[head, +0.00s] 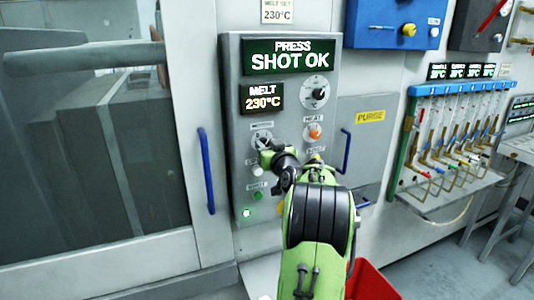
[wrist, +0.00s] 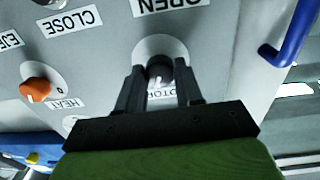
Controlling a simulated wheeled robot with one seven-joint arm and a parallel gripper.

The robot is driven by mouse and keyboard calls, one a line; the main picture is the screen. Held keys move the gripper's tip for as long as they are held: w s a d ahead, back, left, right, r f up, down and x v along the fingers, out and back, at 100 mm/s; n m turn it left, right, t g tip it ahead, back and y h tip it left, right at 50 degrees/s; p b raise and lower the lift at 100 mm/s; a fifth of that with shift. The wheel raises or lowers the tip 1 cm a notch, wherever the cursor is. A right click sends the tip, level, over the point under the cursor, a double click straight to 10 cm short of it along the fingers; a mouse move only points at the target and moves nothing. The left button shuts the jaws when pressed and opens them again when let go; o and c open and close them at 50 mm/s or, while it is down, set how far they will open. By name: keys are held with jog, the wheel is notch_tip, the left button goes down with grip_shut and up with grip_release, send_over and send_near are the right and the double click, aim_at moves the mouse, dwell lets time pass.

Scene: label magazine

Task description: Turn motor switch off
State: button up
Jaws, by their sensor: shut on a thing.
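The motor switch (wrist: 158,65) is a dark knob on a round pale plate, on the grey control panel (head: 236,110). In the wrist view, which shows the panel upside down, its MOTOR label is partly hidden behind my gripper. My gripper (wrist: 158,88) has one finger on each side of the knob and is shut on it. In the head view, my gripper (head: 268,152) is at the switch below the MOTOR label, and its fingers and wrist cover much of the knob. I cannot tell the knob's exact setting.
The orange HEAT knob (head: 315,132) is just right of the switch; a black dial (head: 319,94) is above it. White (head: 258,170) and green (head: 258,196) buttons are below. Blue handles stand left (head: 207,170) and right (head: 346,150). A red bin (head: 372,280) is at the lower right.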

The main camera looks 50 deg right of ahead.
jog(key=n+b, duration=1.2)
jog(key=shift+f+n+b, duration=0.15)
jog(key=shift+n+b, duration=0.15)
jog(key=shift+b, duration=0.1)
dwell(0.3)
jog(key=o, duration=1)
jog(key=shift+o, duration=0.2)
jog(key=shift+s, duration=0.1)
jog(key=b+v, duration=0.3)
jog(key=v, duration=1.2)
jog(key=shift+s+f, duration=0.15)
jog(key=shift+s, duration=0.2)
